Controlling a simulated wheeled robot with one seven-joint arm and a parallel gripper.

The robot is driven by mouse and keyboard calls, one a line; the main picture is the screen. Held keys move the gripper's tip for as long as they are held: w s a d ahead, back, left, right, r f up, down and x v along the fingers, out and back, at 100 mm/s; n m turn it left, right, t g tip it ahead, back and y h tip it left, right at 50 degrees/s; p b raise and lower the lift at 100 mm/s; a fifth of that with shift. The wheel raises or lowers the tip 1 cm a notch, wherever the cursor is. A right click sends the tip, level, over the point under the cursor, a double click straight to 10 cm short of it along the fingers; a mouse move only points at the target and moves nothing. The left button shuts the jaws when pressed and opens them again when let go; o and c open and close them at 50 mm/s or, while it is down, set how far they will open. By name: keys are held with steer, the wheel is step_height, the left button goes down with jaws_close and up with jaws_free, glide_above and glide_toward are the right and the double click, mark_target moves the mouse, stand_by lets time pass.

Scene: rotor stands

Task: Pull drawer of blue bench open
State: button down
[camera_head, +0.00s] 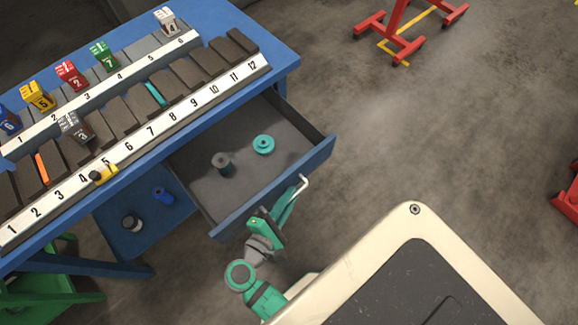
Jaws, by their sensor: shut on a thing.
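The blue bench (262,62) stands at the left. Its drawer (203,190) is pulled well out toward my side, showing a grey inside. A dark grey flanged part (223,164) and a teal flanged part (264,145) lie in the drawer. A pale bar handle (304,181) runs along the outside of the blue drawer front. My green and grey gripper (284,206) is at this handle and shut on it. My arm partly covers the handle, so the exact contact of the fingers is hard to see.
Numbered racks with dark blocks (120,120) and several coloured tagged pieces cover the bench top. A lower blue shelf (165,215) holds small parts. A red stand (405,35) is at the top right. Grey floor is clear right of the drawer.

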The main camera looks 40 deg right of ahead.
steer(key=c, duration=2.1)
jaws_free()
steer(key=v, duration=1)
steer(key=shift+s+a+r, duration=0.15)
steer(key=shift+a, duration=0.15)
